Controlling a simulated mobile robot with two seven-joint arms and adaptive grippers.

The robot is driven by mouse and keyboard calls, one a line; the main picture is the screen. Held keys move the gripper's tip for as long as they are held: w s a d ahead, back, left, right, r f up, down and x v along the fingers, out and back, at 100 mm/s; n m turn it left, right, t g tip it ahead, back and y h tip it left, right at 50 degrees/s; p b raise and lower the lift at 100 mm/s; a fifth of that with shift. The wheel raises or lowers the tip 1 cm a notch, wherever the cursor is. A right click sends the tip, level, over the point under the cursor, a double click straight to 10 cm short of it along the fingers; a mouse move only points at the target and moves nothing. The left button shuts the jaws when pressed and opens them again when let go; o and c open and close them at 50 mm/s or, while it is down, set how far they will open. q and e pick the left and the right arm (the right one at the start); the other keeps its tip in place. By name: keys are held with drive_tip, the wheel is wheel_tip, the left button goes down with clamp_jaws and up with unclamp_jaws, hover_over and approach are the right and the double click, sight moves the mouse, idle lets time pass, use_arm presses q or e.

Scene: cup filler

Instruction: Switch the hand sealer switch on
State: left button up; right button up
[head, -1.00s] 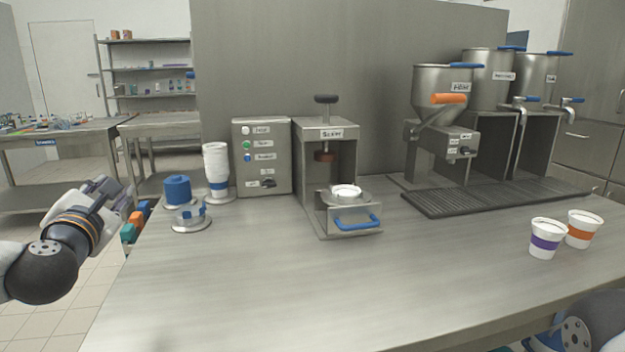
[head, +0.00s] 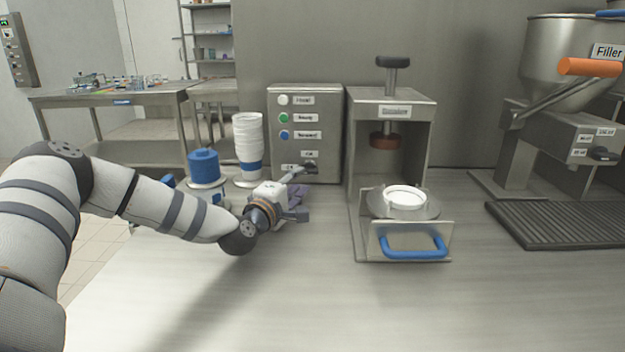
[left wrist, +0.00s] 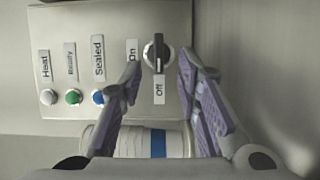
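The hand sealer's control box (head: 306,105) is a grey metal box with a white, a green and a blue button on its front. Its black rotary switch (head: 311,166) sits low on the right, with one label above it and one to its left. In the left wrist view the black switch (left wrist: 157,52) has its handle in line with the "Off" label (left wrist: 160,89); the "On" label (left wrist: 132,51) is beside it. My left gripper (head: 303,186) is in front of the box. In the wrist view its open fingers (left wrist: 161,66) frame the switch, with nothing between them. My right gripper is out of view.
The sealer press (head: 391,98) stands right of the box, its blue-handled drawer (head: 412,254) holding a white cup. The filler (head: 570,65) is far right. The front counter is clear.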

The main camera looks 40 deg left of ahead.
sight(308, 172)
use_arm(q)
drive_tip(key=x, duration=0.4)
drive_tip(key=shift+w+f+b, duration=0.15)
drive_tip(key=shift+b, duration=0.2)
drive_tip(key=shift+w+a, duration=0.1)
drive_tip(key=shift+w, duration=0.1)
clamp_jaws()
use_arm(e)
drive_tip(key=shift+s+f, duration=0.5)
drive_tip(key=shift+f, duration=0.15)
use_arm(q)
drive_tip(key=shift+r, duration=0.25)
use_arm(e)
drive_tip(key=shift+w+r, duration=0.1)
